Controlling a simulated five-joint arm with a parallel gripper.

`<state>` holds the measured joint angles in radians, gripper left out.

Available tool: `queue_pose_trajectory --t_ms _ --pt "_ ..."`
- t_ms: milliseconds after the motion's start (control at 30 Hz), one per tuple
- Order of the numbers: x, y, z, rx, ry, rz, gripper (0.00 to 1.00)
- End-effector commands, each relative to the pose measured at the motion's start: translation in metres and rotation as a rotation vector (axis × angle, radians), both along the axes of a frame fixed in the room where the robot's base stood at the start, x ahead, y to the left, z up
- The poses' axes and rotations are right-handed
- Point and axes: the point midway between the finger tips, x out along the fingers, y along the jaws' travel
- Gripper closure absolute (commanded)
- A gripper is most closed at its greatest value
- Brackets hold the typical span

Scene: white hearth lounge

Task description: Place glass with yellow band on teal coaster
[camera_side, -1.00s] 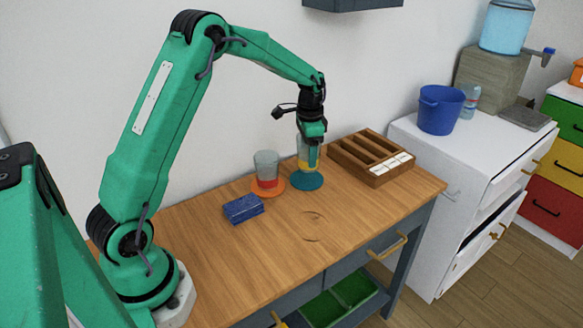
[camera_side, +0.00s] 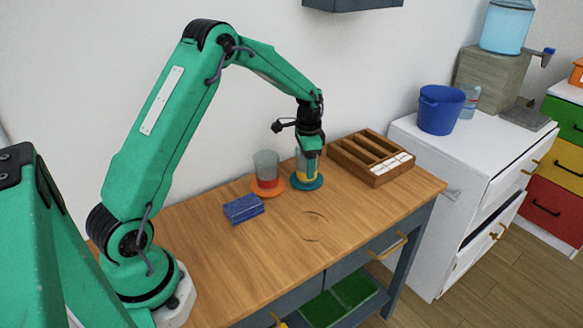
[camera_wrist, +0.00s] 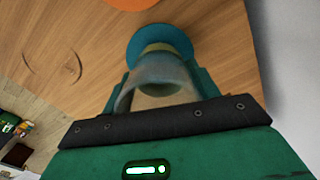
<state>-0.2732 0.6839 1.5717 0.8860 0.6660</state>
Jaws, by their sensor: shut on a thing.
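The glass with the yellow band (camera_side: 299,172) is upright between the fingers of my gripper (camera_side: 311,172), which is shut on it. The glass is over the teal coaster (camera_side: 308,186), low down at its surface; I cannot tell whether its base touches. In the wrist view the glass (camera_wrist: 158,75) is seen from above, between the fingers, with the teal coaster (camera_wrist: 143,40) showing around its far side. The fingers hide part of the glass in the side view.
A glass with a red band (camera_side: 267,172) stands on an orange coaster (camera_side: 257,191) just to the left. A blue box (camera_side: 243,209) lies in front of it. A wooden compartment tray (camera_side: 371,158) is close on the right. The table's front middle (camera_side: 290,240) is clear.

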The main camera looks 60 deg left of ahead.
Motion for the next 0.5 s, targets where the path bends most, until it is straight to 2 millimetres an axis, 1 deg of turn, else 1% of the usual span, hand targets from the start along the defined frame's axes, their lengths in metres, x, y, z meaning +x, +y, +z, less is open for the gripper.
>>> queue_pose_trajectory --t_ms 200,233,300,333,500 --pt "0.0002 0.0000 -0.0026 0.001 -0.001 0.000 0.68" --pt "0.0001 0.0000 -0.0029 0.000 0.000 0.000 0.36" --pt "0.0001 0.0000 -0.0026 0.000 0.000 0.000 0.23" --pt "0.0001 0.0000 -0.0026 0.000 0.000 0.000 0.18" --pt "0.0001 0.0000 -0.0025 0.000 0.000 0.000 0.18"
